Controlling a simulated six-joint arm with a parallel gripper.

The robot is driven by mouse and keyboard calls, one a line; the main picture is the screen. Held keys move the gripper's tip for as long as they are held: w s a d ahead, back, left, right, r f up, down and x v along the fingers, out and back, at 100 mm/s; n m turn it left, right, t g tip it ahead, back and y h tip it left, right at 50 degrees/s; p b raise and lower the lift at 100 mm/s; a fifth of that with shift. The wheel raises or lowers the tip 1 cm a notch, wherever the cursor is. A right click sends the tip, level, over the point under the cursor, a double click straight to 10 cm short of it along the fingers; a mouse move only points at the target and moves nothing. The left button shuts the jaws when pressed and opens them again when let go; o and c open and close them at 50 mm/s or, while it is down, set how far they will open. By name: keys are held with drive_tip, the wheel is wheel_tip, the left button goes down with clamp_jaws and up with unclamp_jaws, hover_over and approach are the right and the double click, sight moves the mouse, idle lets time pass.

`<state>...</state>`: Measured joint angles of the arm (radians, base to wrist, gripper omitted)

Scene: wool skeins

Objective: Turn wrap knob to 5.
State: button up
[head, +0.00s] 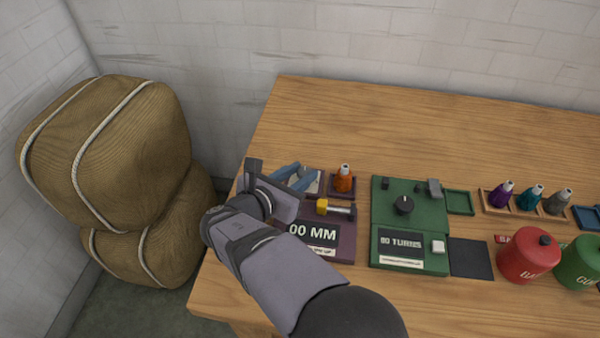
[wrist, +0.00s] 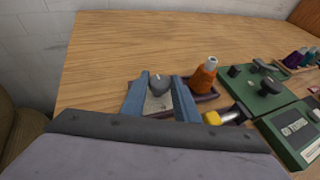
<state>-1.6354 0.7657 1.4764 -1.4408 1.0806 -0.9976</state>
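My gripper (head: 297,177) is at the left end of the table, over the back of the purple device (head: 343,240). In the wrist view its two blue fingers are apart, and a dark grey knob-like piece (wrist: 159,84) on a pale plate (wrist: 158,104) shows between them. I cannot tell whether they touch it. The green device (head: 383,225) to the right, with a display reading about "90 TURNS", carries a black round knob (head: 404,205). It also shows in the wrist view (wrist: 270,86). I cannot read a "wrap" label or any dial numbers.
An orange bottle (head: 344,178) stands in a tray just right of the fingers. A yellow-tipped lever (head: 322,206) is on the purple device. Red (head: 528,258) and green (head: 580,264) canisters stand at the right. The table's back strip is clear.

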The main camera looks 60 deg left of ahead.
drive_tip(key=shift+a+r+m+h+p, duration=0.2)
drive_tip(key=shift+m+h+p, duration=0.2)
drive_tip(key=shift+p, duration=0.35)
drive_tip(key=shift+a+m+t+h+p, duration=0.15)
drive_tip(key=shift+m+t+h+p, duration=0.25)
drive_tip(key=shift+m+h+p, duration=0.75)
drive_tip(key=shift+h, duration=0.35)
drive_tip(key=shift+m+h+p, duration=0.35)
drive_tip(key=shift+m+h, duration=0.25)
drive_tip(key=shift+m, duration=0.05)
drive_tip(key=shift+s, duration=0.1)
drive_tip(key=o, duration=1.1)
drive_tip(key=shift+f, duration=0.15)
drive_tip(key=shift+c, duration=0.2)
drive_tip(key=shift+b+v, duration=0.4)
drive_tip(key=shift+v, duration=3.3)
